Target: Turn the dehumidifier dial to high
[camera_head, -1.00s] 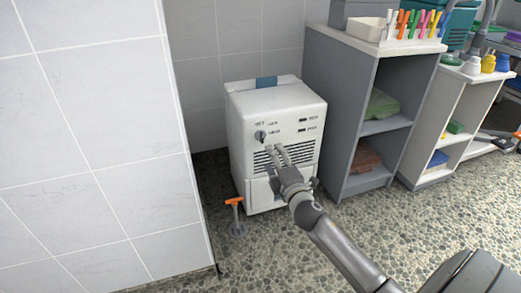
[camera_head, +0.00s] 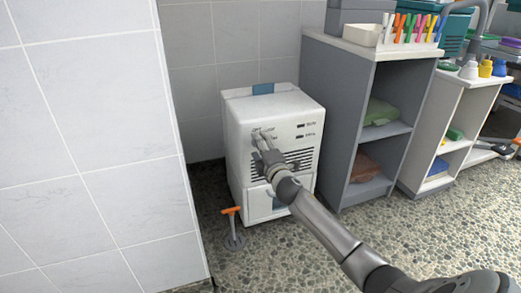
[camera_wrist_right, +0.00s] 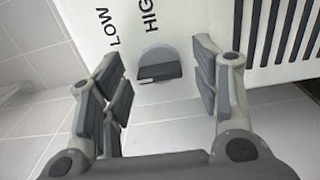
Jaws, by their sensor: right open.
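The white dehumidifier (camera_head: 240,150) stands on the floor against the tiled wall. Its dark grey dial (camera_wrist_right: 160,64) shows in the right wrist view, beside the printed words LOW and HIGH. My right gripper (camera_head: 261,136) is in front of the upper panel and covers the dial in the head view. In the wrist view the right gripper (camera_wrist_right: 162,85) is open, with a finger on each side of the dial and gaps between. I cannot tell how deep the fingertips are around it. My left gripper is not in view.
An orange-handled tool (camera_head: 232,212) stands on the pebbled floor by the dehumidifier's left front corner. A tiled wall (camera_head: 90,130) is close on the left. A grey shelf unit (camera_head: 335,125) with folded towels (camera_head: 380,112) stands to the right.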

